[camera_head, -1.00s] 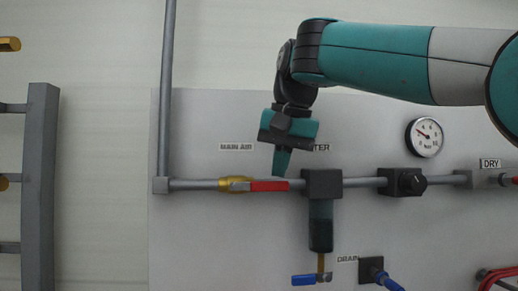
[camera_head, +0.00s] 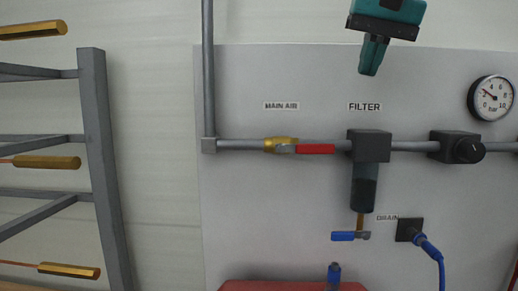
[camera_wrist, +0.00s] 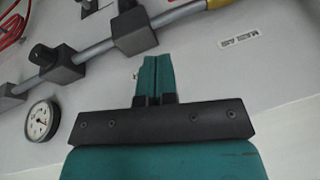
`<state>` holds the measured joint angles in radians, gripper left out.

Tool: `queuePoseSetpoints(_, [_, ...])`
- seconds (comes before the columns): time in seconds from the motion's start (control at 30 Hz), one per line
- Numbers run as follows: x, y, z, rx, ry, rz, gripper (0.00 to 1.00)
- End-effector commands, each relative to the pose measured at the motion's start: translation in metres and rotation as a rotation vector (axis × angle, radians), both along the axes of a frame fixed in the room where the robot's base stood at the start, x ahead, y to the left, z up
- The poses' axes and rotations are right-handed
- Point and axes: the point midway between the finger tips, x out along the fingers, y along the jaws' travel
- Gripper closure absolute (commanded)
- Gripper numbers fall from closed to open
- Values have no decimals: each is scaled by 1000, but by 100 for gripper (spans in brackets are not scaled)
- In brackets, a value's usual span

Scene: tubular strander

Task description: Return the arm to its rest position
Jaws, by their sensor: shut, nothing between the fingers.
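My gripper (camera_head: 371,70) hangs at the top of the head view, pointing down, in front of the panel's upper edge and above the FILTER label (camera_head: 364,106). Its teal fingers are together and empty. In the wrist view the gripper (camera_wrist: 153,62) also shows closed fingers with nothing between them. The rest of my arm is outside the head view. The fingers appear apart from the filter (camera_head: 369,147) and the pipe (camera_head: 408,146).
The grey panel (camera_head: 270,75) carries a red-handled main air valve (camera_head: 315,149), a regulator (camera_head: 455,147), a gauge (camera_head: 491,97) and a blue-handled drain valve (camera_head: 343,236). A grey rack (camera_head: 97,150) with brass-coloured rods stands at left. A red object (camera_head: 260,286) shows at the bottom.

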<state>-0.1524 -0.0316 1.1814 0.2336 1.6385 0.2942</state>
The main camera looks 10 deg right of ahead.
Motion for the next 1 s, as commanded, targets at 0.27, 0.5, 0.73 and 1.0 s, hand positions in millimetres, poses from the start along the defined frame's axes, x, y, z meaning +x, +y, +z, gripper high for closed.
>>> queuePoseSetpoints(0.27, [-4, 21, -90, -119, 44, 280, 100])
queuePoseSetpoints(0.5, [-65, 66, -223, -104, 83, 701, 100])
queuePoseSetpoints(0.73, [-151, 100, -306, 36, 100, 954, 100])
queuePoseSetpoints(1.0, [-183, 107, -327, 98, 102, 1015, 100])
